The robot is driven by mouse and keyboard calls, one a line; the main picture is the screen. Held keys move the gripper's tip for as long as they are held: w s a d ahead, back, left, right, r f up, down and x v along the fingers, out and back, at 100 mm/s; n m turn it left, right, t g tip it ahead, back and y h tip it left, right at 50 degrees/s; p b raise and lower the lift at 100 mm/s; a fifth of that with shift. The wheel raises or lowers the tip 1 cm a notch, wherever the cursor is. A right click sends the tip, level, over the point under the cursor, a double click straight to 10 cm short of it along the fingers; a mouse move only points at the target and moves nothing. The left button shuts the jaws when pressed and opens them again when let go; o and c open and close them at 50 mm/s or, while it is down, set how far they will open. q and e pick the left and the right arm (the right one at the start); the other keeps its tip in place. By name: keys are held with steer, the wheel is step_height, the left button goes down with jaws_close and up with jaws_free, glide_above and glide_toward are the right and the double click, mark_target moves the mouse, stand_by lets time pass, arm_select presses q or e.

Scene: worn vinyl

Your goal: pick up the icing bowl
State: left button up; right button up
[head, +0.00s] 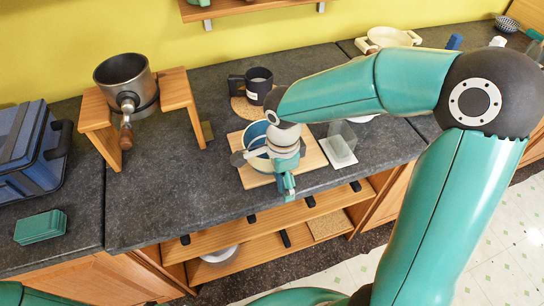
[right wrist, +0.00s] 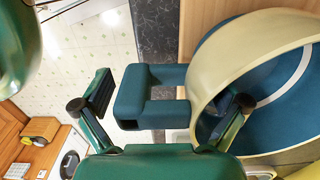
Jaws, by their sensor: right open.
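The icing bowl (head: 257,134) is blue inside and sits on a pale wooden board (head: 312,156) on the dark counter. My right gripper (head: 285,172) is over its near side and hides part of it in the head view. In the right wrist view the bowl (right wrist: 220,68) shows its cream wall and a dark blue-green handle (right wrist: 146,97). My right gripper there is open. One finger is beyond the handle's outer end, the other over the bowl's inside, so handle and wall lie between them. Contact cannot be told. My left gripper is out of view.
A black mug (head: 258,84) stands behind the bowl, and a white-based clear container (head: 340,147) to its right. A wooden stand holding a dark pot (head: 124,78) is at left, with a blue crate (head: 28,150) beyond. Counter left of the board is clear.

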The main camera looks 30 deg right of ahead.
steer(key=shift+c, duration=0.2)
steer(key=shift+s, duration=0.15)
steer(key=c, duration=1.7)
steer(key=shift+r, duration=0.1)
steer(key=shift+c, duration=0.2)
steer(key=r, duration=1.8)
steer(key=shift+w+r, duration=0.2)
steer(key=shift+c, duration=0.4)
steer(key=shift+s+r, duration=0.1)
steer(key=shift+r, duration=0.65)
